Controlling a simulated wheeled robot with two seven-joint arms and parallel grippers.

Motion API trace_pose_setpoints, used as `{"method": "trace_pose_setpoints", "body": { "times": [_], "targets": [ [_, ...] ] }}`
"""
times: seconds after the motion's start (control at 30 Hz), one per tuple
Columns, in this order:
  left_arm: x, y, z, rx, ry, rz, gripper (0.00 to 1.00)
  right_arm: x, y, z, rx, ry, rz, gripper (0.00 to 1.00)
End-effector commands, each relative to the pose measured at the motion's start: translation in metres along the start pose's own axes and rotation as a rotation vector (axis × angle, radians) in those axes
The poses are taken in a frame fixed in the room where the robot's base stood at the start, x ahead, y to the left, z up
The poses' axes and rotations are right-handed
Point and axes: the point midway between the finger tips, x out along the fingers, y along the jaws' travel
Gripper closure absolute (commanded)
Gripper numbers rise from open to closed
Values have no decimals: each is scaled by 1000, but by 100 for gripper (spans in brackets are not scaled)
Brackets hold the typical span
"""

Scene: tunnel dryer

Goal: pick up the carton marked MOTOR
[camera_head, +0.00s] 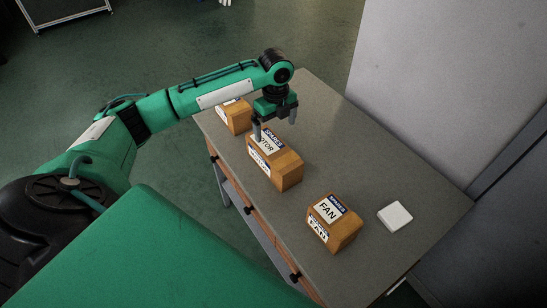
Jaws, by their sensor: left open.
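The carton marked MOTOR (287,172) is a brown box with a white and blue label. It stands on the grey bench top between two other cartons. My left gripper (275,126) points down at the far end of this carton. Its fingers are spread, one by the carton's left side and the other to the right. The near finger and the gripper cover part of the label and the carton's far end. I cannot tell whether the fingers touch it. My right gripper is not in view.
A carton marked FAN (347,232) stands nearer on the bench (355,150), with a white square block (395,216) to its right. Another carton (238,121) stands at the far left, partly behind my left arm. A grey wall or panel (445,80) rises behind the bench.

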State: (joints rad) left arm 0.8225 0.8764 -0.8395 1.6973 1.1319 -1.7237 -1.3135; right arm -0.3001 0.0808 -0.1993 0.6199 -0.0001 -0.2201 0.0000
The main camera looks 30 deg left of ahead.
Motion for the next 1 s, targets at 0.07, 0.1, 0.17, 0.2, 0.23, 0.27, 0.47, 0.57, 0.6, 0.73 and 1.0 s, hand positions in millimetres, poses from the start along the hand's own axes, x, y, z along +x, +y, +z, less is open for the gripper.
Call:
{"method": "trace_pose_setpoints", "body": {
  "times": [0.07, 0.1, 0.17, 0.2, 0.23, 0.27, 0.47, 0.57, 0.6, 0.73, 1.0],
  "targets": [
    [-1, 0, 5, 5, 0, 3, 0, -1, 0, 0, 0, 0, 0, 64],
    [2, 0, 6, 6, 1, 4, 0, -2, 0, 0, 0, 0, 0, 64],
    [11, 0, 6, 6, 1, 7, 0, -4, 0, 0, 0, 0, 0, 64],
    [19, 1, 5, 7, 2, 8, 0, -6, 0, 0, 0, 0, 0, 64],
    [25, 1, 5, 7, 3, 9, 0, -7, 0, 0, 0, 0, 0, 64],
    [31, 1, 5, 7, 2, 7, 0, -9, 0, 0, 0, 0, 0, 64],
    [67, 0, 6, 6, 1, 6, 0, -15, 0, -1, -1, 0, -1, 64],
    [77, 0, 6, 5, 1, 4, 0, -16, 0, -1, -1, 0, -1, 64],
    [79, 0, 6, 6, 1, 3, 0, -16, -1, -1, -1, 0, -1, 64],
    [88, 0, 6, 6, 1, 4, 0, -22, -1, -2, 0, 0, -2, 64],
    [126, 0, 10, 6, 0, 5, 0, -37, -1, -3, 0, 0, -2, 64]
  ]
}}
